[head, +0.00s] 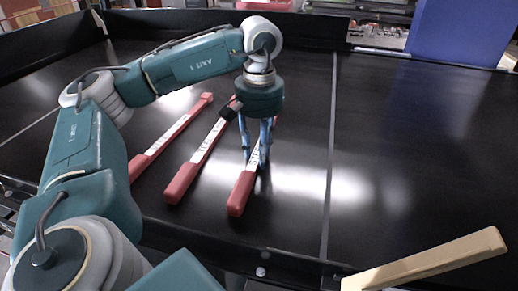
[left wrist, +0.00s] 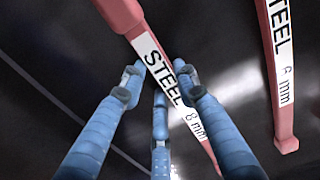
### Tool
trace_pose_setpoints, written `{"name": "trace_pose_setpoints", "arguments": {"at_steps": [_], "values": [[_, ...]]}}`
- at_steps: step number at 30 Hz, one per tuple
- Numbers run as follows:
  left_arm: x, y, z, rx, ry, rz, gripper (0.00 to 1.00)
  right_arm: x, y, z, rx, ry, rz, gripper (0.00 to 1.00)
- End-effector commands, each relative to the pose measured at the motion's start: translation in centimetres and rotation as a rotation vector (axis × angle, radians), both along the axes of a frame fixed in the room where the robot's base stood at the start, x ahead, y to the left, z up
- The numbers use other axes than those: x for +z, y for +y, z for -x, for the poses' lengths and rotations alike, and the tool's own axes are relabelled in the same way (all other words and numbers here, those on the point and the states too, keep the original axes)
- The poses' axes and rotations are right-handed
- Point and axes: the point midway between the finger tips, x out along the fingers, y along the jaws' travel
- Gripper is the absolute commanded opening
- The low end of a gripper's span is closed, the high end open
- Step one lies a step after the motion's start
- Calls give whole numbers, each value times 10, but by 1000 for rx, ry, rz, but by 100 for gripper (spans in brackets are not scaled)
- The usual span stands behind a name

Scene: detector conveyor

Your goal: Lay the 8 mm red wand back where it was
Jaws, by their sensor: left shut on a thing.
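The 8 mm red wand (head: 241,193) is the rightmost of three red wands on the black belt in the head view. In the left wrist view its white label (left wrist: 165,76) reads STEEL 8 mm and runs between my fingers. My left gripper (head: 257,160) points down and is shut on this wand near its labelled middle; the fingers also show in the left wrist view (left wrist: 158,82). The wand looks level, at or close to the belt; I cannot tell whether it touches. Its far end is partly hidden behind the gripper. My right gripper is not in view.
Two other red wands lie to the left, a middle one (head: 183,184) and a far-left one (head: 153,153). A STEEL 6 mm wand (left wrist: 286,120) shows beside mine. A pale wooden bar (head: 430,261) is at the lower right. The belt's right side (head: 420,150) is clear.

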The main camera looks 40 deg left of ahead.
Motion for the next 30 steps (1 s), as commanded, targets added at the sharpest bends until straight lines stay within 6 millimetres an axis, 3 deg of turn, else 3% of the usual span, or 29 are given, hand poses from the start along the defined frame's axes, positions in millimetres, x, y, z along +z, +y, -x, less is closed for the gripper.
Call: {"name": "trace_pose_setpoints", "arguments": {"at_steps": [10,11,13,25,30], "values": [[-5,0,0,0,-1,0,0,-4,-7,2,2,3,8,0],[-4,0,0,0,0,1,34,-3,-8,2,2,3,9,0],[-3,0,0,0,0,1,48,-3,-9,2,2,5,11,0],[2,0,-1,0,-3,1,49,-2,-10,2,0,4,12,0],[28,-1,-2,-2,-7,2,49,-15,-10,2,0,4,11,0]]}}
